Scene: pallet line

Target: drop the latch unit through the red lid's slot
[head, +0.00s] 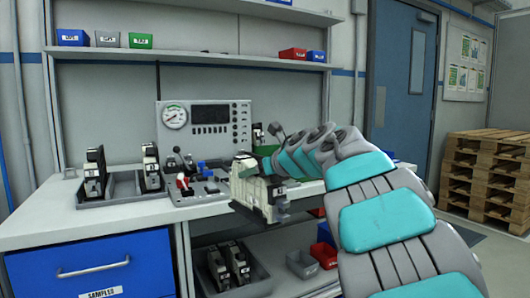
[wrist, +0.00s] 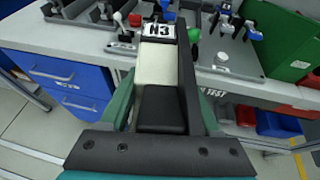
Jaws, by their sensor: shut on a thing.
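My gripper (head: 246,176) is shut on a black and cream latch unit (head: 268,200), held in the air in front of the bench. In the wrist view the latch unit (wrist: 157,68) sits between the fingers, with a white "N3" label at its far end. No red lid with a slot can be made out in either view. Similar units stand upright in a dark tray on the bench, one at the left (head: 95,172) and one beside it (head: 151,166). More units (head: 228,266) stand on the lower shelf.
A control panel with a gauge (head: 175,117) and a lever box (head: 190,184) stand on the bench (head: 60,219). A blue drawer (head: 95,268) is below left. Red bins sit on the upper shelf (head: 293,54) and lower shelf (head: 325,255). Pallets (head: 487,172) are stacked at the right.

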